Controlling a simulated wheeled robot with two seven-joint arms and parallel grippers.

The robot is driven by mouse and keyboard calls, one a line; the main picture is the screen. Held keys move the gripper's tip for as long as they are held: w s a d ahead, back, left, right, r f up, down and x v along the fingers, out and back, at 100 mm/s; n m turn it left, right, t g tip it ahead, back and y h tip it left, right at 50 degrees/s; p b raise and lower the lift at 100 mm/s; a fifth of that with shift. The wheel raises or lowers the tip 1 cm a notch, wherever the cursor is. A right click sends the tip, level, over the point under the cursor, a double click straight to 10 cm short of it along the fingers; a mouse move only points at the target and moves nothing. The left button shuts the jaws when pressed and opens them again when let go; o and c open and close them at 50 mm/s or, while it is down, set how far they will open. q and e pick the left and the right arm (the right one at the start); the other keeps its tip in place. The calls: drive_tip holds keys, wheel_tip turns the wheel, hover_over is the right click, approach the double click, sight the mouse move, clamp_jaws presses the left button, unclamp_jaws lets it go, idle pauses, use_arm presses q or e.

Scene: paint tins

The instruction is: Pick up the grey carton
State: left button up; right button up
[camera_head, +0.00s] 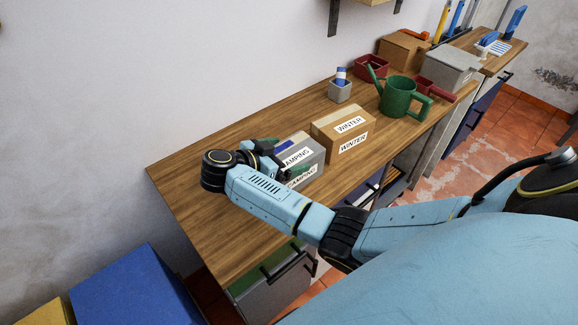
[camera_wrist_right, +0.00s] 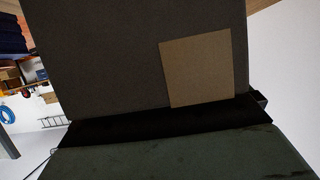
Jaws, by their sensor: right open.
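The grey carton (camera_head: 312,150), with white "CAMPING" labels and a blue patch on top, stands on the wooden worktop. My right gripper (camera_head: 282,157) is at its left end in the head view. The right gripper is open, with one green-tipped finger toward the carton's wall side and the other toward its front side. My arm and gripper hide part of the carton. In the right wrist view a dark grey face, probably the carton (camera_wrist_right: 100,60), fills much of the picture above a dark finger surface. Contact cannot be told. My left gripper is not in view.
A brown "WINTER" carton (camera_head: 326,127) stands close to the right of the grey one. Beyond are a small grey holder (camera_head: 340,93), a green watering can (camera_head: 397,98), red containers and another grey box (camera_head: 449,72). The worktop's near left part (camera_head: 210,225) is clear.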

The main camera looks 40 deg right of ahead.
drive_tip(key=shift+r, duration=0.1)
drive_tip(key=c, duration=1.4)
